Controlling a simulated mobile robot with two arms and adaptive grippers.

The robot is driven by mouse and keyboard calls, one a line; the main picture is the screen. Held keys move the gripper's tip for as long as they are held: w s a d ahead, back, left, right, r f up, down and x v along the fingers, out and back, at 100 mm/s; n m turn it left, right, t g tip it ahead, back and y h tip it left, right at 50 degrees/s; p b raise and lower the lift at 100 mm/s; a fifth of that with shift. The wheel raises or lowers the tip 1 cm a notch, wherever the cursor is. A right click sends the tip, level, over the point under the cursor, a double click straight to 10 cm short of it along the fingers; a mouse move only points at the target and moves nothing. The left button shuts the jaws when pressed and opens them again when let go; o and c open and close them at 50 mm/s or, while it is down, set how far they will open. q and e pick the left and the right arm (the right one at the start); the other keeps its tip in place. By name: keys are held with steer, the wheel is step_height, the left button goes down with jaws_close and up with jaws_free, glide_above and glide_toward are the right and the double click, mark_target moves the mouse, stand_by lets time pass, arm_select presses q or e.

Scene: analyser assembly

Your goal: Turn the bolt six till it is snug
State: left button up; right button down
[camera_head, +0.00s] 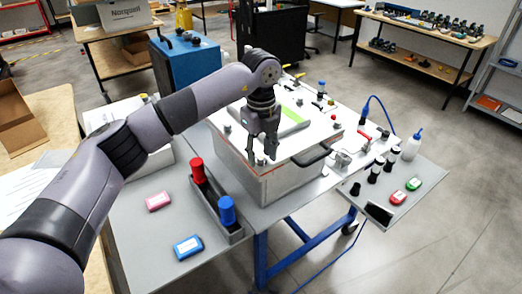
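My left gripper (261,156) points down over the front edge of the white lid (291,152) of a grey box (283,183). Its two dark fingers are spread with a gap between them, and I see nothing held there. Several small bolts or knobs stand around the lid's rim, such as one at the left corner (228,128). I cannot tell which of them is bolt six; the gripper may hide a bolt behind its fingers. My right gripper is not in view.
A black handle (312,156) sticks out from the box front. A grey holder (227,232) carries a red-handled tool (198,171) and a blue-handled tool (227,210).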

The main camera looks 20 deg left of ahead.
arm_select(q)
jaws_close()
stand_by(0.5)
